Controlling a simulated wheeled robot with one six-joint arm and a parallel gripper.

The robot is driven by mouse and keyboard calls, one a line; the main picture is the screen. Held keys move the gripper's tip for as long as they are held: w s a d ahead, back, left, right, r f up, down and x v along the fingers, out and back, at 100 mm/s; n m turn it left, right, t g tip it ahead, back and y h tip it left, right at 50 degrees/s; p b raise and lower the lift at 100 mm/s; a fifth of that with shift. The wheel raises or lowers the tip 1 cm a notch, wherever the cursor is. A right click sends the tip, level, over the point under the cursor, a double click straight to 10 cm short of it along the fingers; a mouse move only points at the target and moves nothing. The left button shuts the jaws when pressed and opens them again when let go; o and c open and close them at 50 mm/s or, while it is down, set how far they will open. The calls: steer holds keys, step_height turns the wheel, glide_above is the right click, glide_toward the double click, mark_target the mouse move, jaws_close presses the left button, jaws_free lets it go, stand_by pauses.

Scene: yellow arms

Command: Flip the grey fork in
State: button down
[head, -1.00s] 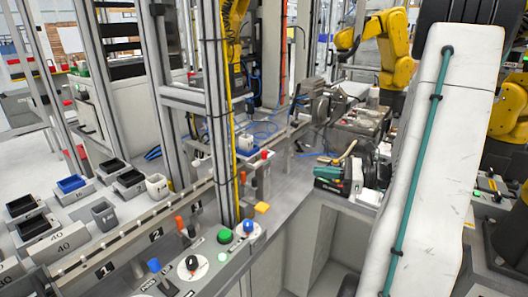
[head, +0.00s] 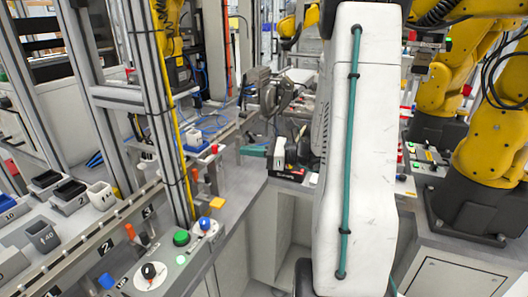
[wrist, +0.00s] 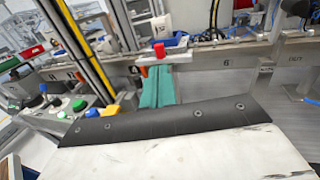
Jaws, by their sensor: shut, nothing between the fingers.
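I cannot pick out the grey fork with certainty in either view. Small levers stand along the rail, one with an orange handle (head: 195,175) and one with a red cap (head: 214,149). A red block also shows in the wrist view (wrist: 159,49), just beyond my fingertips. My gripper (head: 252,150) has teal fingers and points left from behind my white arm, to the right of these levers. In the wrist view its fingers (wrist: 157,90) are together, with nothing seen between them. Whether they touch the red block's mount is unclear.
A control panel with a green button (head: 181,238), a blue button (head: 204,223) and a black knob (head: 149,271) is at the front left. Grey and black bins (head: 43,236) line the left bench. A metal upright (head: 160,110) stands beside the levers. Yellow arms (head: 487,150) stand at right.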

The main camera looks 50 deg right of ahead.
steer(key=x, duration=0.6)
steer(key=shift+w+a, duration=0.2)
steer(key=shift+w, duration=0.1)
steer(key=shift+w, duration=0.1)
